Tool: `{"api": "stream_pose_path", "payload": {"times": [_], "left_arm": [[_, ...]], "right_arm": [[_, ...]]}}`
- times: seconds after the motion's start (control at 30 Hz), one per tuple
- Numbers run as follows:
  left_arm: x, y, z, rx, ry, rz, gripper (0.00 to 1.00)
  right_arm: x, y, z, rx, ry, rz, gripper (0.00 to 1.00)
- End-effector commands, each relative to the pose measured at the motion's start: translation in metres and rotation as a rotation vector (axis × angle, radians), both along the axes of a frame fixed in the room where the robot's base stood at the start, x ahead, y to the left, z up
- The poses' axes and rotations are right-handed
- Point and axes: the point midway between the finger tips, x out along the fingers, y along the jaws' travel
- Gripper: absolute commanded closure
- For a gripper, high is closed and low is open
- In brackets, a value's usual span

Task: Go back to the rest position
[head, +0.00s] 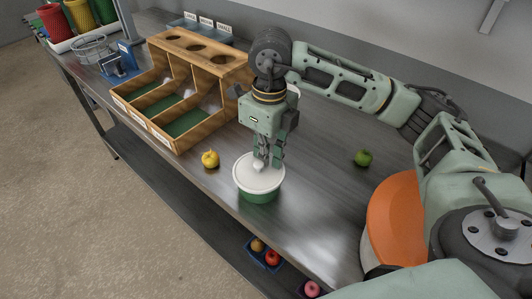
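My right gripper (268,166) reaches in from the right and points down over a round white lid (246,181). The lid lies on a green tub (259,197) near the front edge of the metal table. The gripper's fingertips are at the lid's small white knob (258,168). The two fingers show a little apart, but I cannot tell whether they grip the knob. My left gripper is not in view.
A wooden sorter (178,95) with green-floored bays stands left of the tub. A yellow apple (210,158) is between them. A green apple (363,158) lies to the right. Blue scales (121,62) and colored baskets are at far left. Fruit sits on a lower shelf.

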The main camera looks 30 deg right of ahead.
Motion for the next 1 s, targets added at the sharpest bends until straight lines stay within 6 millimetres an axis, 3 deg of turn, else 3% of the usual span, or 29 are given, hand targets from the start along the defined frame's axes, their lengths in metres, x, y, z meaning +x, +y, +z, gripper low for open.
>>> {"api": "stream_pose_path", "payload": {"times": [0.27,1.0], "left_arm": [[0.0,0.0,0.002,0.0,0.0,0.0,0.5],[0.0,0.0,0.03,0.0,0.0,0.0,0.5]], "right_arm": [[0.0,0.0,0.003,0.001,0.001,0.001,1.0],[0.0,0.0,0.047,0.0,0.0,0.0,1.0]]}}
